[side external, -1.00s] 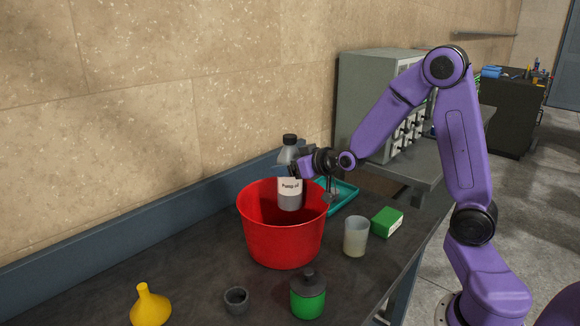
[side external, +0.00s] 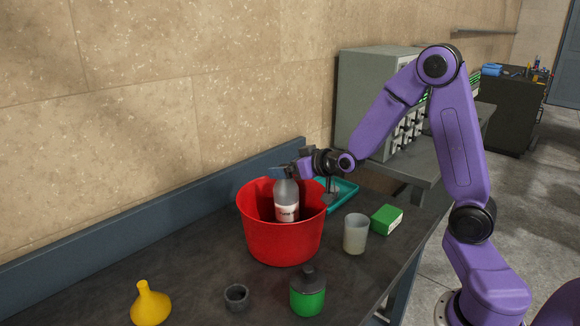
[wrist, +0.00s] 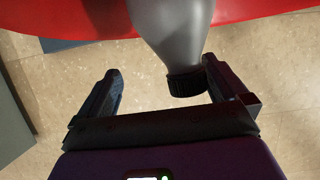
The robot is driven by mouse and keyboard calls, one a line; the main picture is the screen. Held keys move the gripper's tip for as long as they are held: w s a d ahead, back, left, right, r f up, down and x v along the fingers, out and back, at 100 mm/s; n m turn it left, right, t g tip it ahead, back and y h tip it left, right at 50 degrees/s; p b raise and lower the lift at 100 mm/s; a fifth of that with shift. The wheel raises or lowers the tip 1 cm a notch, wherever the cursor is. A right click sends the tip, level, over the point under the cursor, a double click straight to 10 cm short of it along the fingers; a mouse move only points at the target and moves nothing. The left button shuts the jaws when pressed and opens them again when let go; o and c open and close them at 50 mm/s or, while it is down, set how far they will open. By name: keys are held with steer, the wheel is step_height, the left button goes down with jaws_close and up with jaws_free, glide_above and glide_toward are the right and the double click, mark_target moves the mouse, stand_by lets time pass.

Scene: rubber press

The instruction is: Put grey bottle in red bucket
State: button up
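The grey bottle (side external: 287,190) with a white label is inside the red bucket (side external: 283,240), roughly upright, its upper part above the rim. The bucket hides its base. My gripper (side external: 289,172) is at the bottle's top, over the bucket. In the wrist view my gripper (wrist: 162,72) is open, with fingers wide apart. The bottle (wrist: 172,30) and its black cap (wrist: 187,83) show between them. The cap is close to the right finger and clear of the left one; I cannot tell if it touches the right finger. The red bucket (wrist: 60,15) fills the top edge.
A teal tray (side external: 345,194) lies behind the bucket on the right. A translucent cup (side external: 355,234) and a green box (side external: 387,219) stand right of it. A green jar (side external: 308,293), a small dark cup (side external: 236,297) and a yellow funnel (side external: 151,304) are in front.

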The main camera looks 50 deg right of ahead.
steer(key=shift+s+f, duration=0.1)
steer(key=shift+f, duration=0.05)
steer(key=shift+r, duration=0.25)
steer(key=r+v, duration=0.1)
steer(key=v, duration=0.5)
steer(key=s+a+f+n+g+y, duration=0.2)
steer(key=s+a+n+g, duration=0.15)
steer(key=s+a, duration=0.45)
steer(key=s+a+f+n+g+y, duration=0.25)
steer(key=s+a+g, duration=0.25)
steer(key=s+a, duration=0.25)
steer(key=s+d+n+g+h, duration=0.2)
steer(key=s+n+g+h, duration=0.2)
steer(key=s, duration=1.1)
steer(key=n+g, duration=0.1)
steer(key=n, duration=0.1)
steer(key=shift+s+f+n, duration=0.25)
steer(key=shift+n, duration=0.05)
